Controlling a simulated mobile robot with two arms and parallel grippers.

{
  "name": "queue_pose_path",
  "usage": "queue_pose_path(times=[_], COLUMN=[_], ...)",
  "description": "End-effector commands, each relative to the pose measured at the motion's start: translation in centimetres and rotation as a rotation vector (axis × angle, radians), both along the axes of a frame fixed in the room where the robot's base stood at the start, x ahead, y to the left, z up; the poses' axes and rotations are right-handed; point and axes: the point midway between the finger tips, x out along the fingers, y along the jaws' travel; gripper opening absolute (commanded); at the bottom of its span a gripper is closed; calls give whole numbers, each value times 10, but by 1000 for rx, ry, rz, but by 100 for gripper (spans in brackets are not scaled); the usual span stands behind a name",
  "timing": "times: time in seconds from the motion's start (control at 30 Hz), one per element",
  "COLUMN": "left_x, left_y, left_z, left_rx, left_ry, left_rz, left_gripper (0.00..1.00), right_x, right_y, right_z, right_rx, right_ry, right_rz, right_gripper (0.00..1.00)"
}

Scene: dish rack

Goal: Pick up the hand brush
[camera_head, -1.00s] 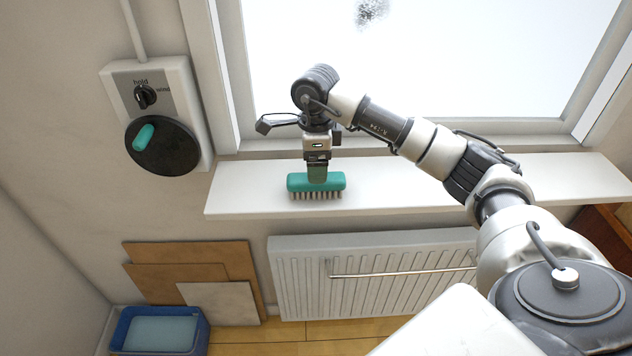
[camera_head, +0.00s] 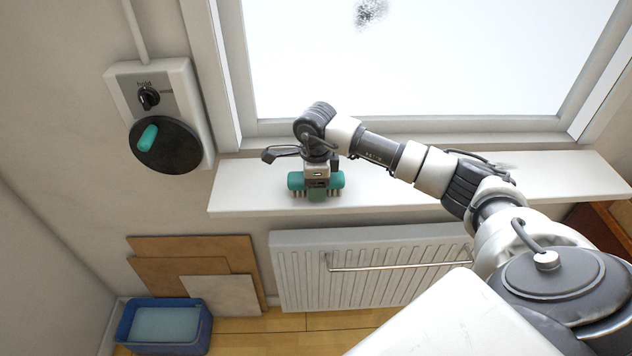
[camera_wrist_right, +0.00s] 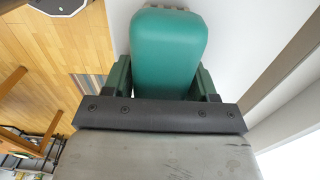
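The hand brush (camera_head: 297,181) has a teal body and short bristles and sits on the white windowsill, bristles down. My right gripper (camera_head: 318,195) points down over the middle of the brush, with a green finger in front of its body. In the right wrist view the teal brush body (camera_wrist_right: 170,45) lies between the two dark green fingers of the right gripper (camera_wrist_right: 165,80), one on each side. The fingers are apart, and no firm contact with the brush shows. The underside of the brush is hidden there. My left gripper is not in view.
The windowsill (camera_head: 420,193) is clear to the right of the brush, with the window frame behind. A wall box (camera_head: 180,85) with a dark disc is at left. Below are a radiator (camera_head: 370,285) with a rail, leaning boards (camera_head: 205,247) and a blue tub (camera_head: 205,330).

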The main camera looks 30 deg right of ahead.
Motion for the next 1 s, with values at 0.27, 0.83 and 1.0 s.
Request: queue_pose_path(times=[0.27, 0.83, 1.0], left_x=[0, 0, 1], left_y=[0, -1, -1], left_z=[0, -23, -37], left_rx=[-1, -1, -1], left_ry=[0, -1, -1], left_rz=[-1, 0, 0], left_gripper=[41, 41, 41], right_x=[0, 1, -31], right_y=[0, 0, -30], right_z=[1, 41, 61], right_rx=[1, 0, -4], right_ry=[-1, -8, -3], right_rz=[0, 1, -4], right_gripper=[23, 23, 23])
